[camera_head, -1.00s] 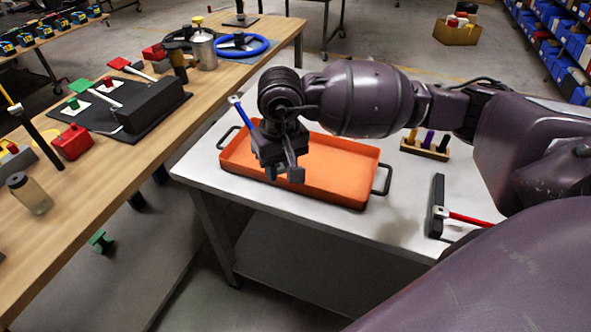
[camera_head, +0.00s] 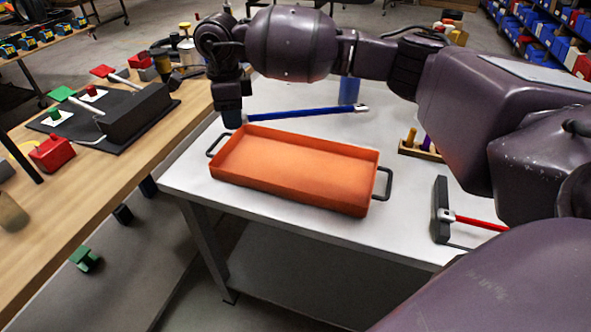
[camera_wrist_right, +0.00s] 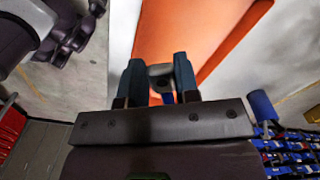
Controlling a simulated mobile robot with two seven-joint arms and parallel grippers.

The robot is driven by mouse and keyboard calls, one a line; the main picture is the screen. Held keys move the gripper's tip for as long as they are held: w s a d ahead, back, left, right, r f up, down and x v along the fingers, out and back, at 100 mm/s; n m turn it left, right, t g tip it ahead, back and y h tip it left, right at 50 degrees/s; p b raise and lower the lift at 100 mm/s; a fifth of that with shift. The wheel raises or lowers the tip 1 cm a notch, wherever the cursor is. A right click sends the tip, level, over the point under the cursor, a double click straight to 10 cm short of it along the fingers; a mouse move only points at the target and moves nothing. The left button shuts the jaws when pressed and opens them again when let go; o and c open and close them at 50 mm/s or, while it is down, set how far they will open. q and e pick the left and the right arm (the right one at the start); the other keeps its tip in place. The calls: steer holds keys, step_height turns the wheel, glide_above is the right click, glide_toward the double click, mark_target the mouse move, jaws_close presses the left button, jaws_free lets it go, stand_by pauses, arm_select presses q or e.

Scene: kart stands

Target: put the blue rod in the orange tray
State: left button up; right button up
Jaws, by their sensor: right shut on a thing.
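The blue rod (camera_head: 300,113) has a silver end at the right and extends nearly level from my right gripper (camera_head: 231,117). That gripper is shut on the rod near its left end. In the right wrist view a grey end and a bit of blue show between the fingers (camera_wrist_right: 160,78). The orange tray (camera_head: 296,192) is empty on the white table. The rod appears beyond the tray's far edge, and the gripper is at its far left corner. The rod's height above the table is hard to tell. My left gripper is not in view.
A blue cylinder (camera_head: 348,91) stands behind the rod. A wooden block with pegs (camera_head: 420,150) and a red-handled tool (camera_head: 475,222) are to the tray's right. A wooden bench (camera_head: 130,185) with fixtures runs along the left. The white table (camera_head: 300,228) is bare in front of the tray.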

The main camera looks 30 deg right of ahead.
steer(key=w+r+m, duration=0.4)
steer(key=m, duration=0.2)
steer(key=b, duration=0.2)
glide_above(237, 170)
step_height(237, 170, down, 14)
steer(key=shift+f, duration=0.1)
steer(key=shift+w+f, duration=0.1)
steer(key=shift+f, duration=0.2)
step_height(237, 170, down, 6)
steer(key=shift+r+b, duration=0.15)
steer(key=shift+b, duration=0.15)
steer(key=shift+r, duration=0.1)
steer(key=o, duration=1)
steer(key=shift+r, duration=0.1)
